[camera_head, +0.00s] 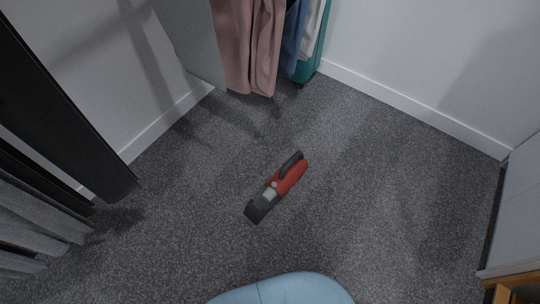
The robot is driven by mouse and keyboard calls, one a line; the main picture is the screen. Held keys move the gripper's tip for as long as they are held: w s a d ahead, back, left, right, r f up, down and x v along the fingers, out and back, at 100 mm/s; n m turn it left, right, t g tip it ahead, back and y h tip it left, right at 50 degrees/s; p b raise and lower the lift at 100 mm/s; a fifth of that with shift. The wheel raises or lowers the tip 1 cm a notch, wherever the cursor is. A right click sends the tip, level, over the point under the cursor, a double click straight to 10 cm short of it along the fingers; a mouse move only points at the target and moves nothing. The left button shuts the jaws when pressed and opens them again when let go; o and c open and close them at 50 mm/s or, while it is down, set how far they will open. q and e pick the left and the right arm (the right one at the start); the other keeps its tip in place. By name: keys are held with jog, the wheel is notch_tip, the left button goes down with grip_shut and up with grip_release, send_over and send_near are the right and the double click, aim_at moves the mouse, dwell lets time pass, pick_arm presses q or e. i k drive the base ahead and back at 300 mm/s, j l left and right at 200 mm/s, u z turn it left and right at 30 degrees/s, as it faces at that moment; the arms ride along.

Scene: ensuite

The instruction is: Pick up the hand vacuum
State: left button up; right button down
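The hand vacuum (287,179) lies on the grey carpet near the middle of the head view. It has a red body, a dark handle along its upper left side, a pale section, and a dark nozzle pointing to the lower left. Nothing covers it. Neither of my grippers shows in this view.
Pink, blue and white clothes (247,45) hang at the top beside a teal item (313,45). A dark panel (55,110) and grey hanging fabric (35,225) stand at the left. A white cabinet (515,215) is at the right. Carpet (390,190) around the vacuum is clear.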

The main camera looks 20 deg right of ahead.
aim_at(256, 208)
jog(key=i+l+u, duration=0.1)
jog(key=l+u, duration=0.2)
jog(key=l, duration=0.35)
jog(key=i+l+u, duration=0.1)
jog(key=l+u, duration=0.2)
jog(key=l, duration=0.35)
